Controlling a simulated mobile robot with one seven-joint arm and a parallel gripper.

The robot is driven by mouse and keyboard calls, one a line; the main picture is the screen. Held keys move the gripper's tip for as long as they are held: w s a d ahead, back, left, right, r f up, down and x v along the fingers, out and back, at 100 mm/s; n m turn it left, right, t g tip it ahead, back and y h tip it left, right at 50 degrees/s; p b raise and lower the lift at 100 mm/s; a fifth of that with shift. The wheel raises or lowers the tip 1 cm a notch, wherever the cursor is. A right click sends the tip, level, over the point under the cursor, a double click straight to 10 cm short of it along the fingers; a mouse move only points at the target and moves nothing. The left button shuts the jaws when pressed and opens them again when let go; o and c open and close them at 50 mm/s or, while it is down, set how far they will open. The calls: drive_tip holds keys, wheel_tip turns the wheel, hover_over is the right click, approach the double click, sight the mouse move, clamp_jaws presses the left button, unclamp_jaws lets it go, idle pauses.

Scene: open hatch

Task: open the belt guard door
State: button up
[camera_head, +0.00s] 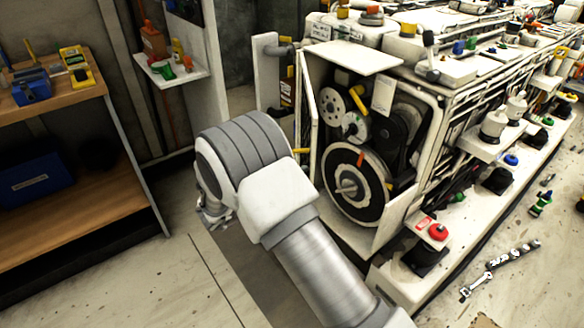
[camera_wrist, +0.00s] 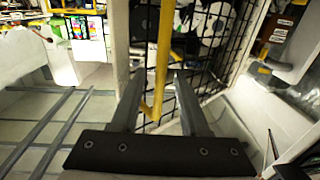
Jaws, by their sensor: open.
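The belt guard door (camera_head: 304,95) is a thin white-framed panel seen almost edge-on at the left of the machine's housing. The housing front stands uncovered in the head view, with the pulleys (camera_head: 352,187) in plain sight. In the wrist view the door shows as black wire mesh (camera_wrist: 205,60) with a yellow bar handle (camera_wrist: 163,50). My gripper (camera_wrist: 158,78) is open, and the yellow bar runs upright between its fingers in the picture. I cannot tell whether they touch it. In the head view my arm hides most of the gripper.
A wooden shelf unit (camera_head: 130,190) with tools stands at the left. A small white wall shelf (camera_head: 180,72) holds bottles. A red button (camera_head: 438,231) sits on the machine's low front ledge. The floor at the lower left is clear.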

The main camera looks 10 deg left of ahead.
drive_tip(key=p+v, duration=0.3)
drive_tip(key=v, duration=1.4)
drive_tip(key=shift+s, duration=0.15)
drive_tip(key=shift+a, duration=0.15)
